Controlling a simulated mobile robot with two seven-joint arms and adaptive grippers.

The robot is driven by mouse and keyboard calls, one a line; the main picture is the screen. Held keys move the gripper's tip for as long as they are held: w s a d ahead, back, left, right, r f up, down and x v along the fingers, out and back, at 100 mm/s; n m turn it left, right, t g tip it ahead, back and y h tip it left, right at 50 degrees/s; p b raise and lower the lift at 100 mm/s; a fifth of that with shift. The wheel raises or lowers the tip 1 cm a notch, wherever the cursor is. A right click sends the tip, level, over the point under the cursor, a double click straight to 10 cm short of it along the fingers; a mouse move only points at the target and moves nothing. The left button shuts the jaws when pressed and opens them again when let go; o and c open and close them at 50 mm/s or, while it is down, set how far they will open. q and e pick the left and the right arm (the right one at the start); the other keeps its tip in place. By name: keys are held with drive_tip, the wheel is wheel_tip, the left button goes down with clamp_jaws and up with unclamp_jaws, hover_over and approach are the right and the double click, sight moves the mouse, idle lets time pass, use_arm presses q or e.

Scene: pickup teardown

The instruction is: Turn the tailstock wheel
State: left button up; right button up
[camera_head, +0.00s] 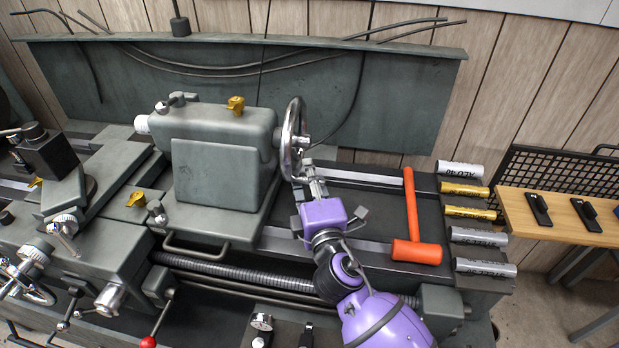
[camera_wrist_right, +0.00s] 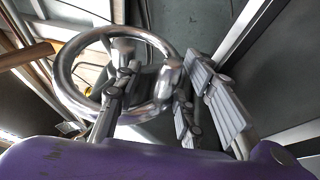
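The tailstock wheel (camera_head: 293,135) is a shiny metal handwheel on the right end of the grey-green tailstock (camera_head: 215,160). In the wrist view the wheel (camera_wrist_right: 75,95) fills the upper left, with its hub behind the fingers. My right gripper (camera_head: 310,172), on a purple wrist, is at the wheel's lower rim. In the wrist view its fingers (camera_wrist_right: 158,84) stand apart, with part of the rim showing between them. I cannot tell whether they touch it. My left gripper is not in view.
An orange hammer (camera_head: 412,215) lies right of my right arm. Several labelled cylinders (camera_head: 465,190) line the bench's right end. A wooden table (camera_head: 560,222) with black tools stands farther right. A lever with a red knob (camera_head: 148,342) is at the lower left.

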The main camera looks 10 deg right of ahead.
drive_tip(key=shift+s+f, duration=0.1)
drive_tip(key=shift+s, duration=0.15)
drive_tip(key=s, duration=1.1)
drive_tip(key=shift+s+f, duration=0.25)
